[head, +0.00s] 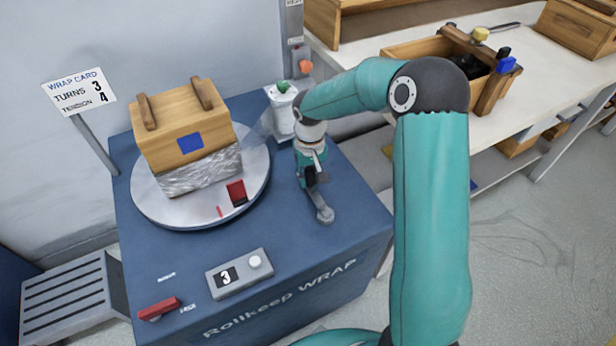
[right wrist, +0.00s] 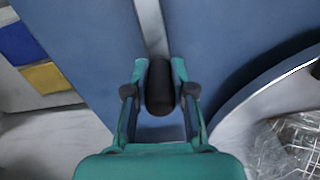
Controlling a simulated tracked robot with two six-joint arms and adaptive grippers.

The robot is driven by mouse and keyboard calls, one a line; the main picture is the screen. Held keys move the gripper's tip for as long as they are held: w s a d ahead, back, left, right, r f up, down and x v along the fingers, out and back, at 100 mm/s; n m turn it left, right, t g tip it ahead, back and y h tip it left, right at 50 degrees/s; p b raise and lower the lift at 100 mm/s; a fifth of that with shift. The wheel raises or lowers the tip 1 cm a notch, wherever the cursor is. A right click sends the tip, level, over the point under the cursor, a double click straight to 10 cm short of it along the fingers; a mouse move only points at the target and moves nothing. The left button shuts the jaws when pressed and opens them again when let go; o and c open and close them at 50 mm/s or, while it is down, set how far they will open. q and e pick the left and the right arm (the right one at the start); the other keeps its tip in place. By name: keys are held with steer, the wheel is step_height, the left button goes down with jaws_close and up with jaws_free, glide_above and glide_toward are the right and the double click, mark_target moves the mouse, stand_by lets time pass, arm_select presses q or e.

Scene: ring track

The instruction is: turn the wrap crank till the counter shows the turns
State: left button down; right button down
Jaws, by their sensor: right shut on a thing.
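The wrap crank (head: 324,212) is a grey arm on the blue machine top, right of the turntable. My right gripper (head: 313,178) is shut on its black handle, which shows between the fingers in the right wrist view (right wrist: 160,86). The counter (head: 227,277) on a grey box reads 3. My left gripper is not in view.
A white film post (head: 284,112) with a green top stands behind the crank. The counter box has a white knob (head: 255,262). A red lever (head: 159,309) sits at the front left. A bench (head: 525,75) with a wooden tool box stands at the right.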

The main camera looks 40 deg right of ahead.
steer(key=c, duration=1)
jaws_free()
steer(key=shift+o, duration=0.2)
steer(key=shift+r, duration=0.1)
step_height(320, 180, up, 12)
steer(key=shift+f, duration=0.1)
